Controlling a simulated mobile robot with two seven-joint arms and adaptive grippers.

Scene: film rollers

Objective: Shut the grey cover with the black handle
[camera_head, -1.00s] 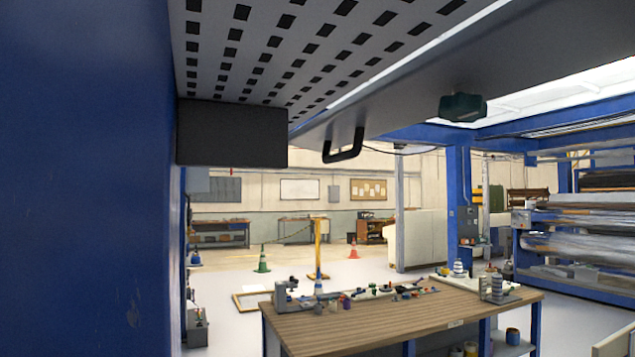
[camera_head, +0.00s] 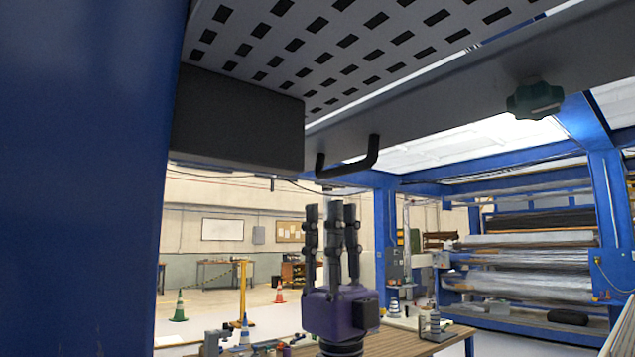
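The grey cover (camera_head: 440,105) is a long panel that slants across the top of the view, raised overhead. Its black handle (camera_head: 350,169) is a bent bar that hangs from the panel's lower left part. My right gripper (camera_head: 331,208), with a purple body and dark fingers, comes up from below. Its fingers point up, stand apart and are empty. The fingertips appear just below the handle in the picture, with a small gap; the depth between them is hard to tell. My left gripper is not in view.
A blue post (camera_head: 80,180) fills the left side. A dark grey box (camera_head: 237,120) sits left of the handle. A green knob (camera_head: 535,100) is on the cover to the right. A workbench (camera_head: 440,340) with small items stands below; film rolls (camera_head: 530,260) are at right.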

